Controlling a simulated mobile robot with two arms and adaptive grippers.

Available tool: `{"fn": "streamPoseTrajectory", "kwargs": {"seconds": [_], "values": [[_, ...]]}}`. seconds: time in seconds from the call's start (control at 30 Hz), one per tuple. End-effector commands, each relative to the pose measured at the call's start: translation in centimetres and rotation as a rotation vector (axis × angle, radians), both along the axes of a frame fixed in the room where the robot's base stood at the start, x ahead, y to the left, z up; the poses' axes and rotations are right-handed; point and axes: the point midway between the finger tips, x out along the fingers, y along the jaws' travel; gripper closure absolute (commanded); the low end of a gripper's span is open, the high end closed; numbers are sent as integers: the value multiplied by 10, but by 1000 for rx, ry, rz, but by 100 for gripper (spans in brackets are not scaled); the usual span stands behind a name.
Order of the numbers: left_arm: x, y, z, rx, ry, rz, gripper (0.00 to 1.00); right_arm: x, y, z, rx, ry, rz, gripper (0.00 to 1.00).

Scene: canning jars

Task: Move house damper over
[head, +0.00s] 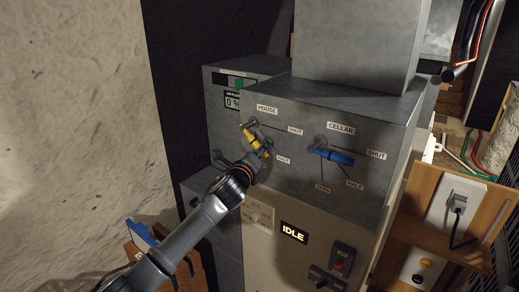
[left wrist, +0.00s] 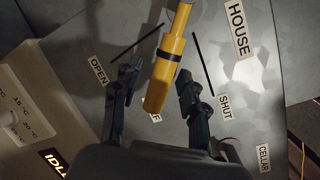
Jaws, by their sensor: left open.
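The house damper lever (head: 247,134) is a yellow handle with a dark band, below the HOUSE label on the grey cabinet. In the left wrist view the handle (left wrist: 168,62) lies between the OPEN and SHUT marks, its end over the partly hidden HALF label. My left gripper (head: 256,147) is at the lever; its open fingers (left wrist: 157,76) straddle the handle's lower part, with a visible gap on each side. Part of the lever is hidden behind the gripper in the head view. My right gripper is not in view.
The blue cellar damper lever (head: 335,157) is to the right on the same panel. An IDLE display (head: 293,232) and switches are below. A wooden board with a socket (head: 455,207) stands at the right. A rough pale wall (head: 70,110) is at the left.

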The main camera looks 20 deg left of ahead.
Motion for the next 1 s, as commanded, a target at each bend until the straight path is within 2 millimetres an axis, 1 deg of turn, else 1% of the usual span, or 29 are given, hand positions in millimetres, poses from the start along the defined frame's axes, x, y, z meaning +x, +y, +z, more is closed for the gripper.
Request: {"fn": "streamPoseTrajectory", "kwargs": {"seconds": [0.23,0.43,0.47,0.77,1.0], "values": [[0,0,0,0,0,0,57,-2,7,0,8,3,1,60],[0,0,0,0,0,0,98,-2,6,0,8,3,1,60],[0,0,0,0,0,0,100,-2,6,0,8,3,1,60],[0,1,-1,5,-1,1,100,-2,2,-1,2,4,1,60],[2,6,-8,75,-25,3,100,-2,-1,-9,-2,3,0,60]]}}
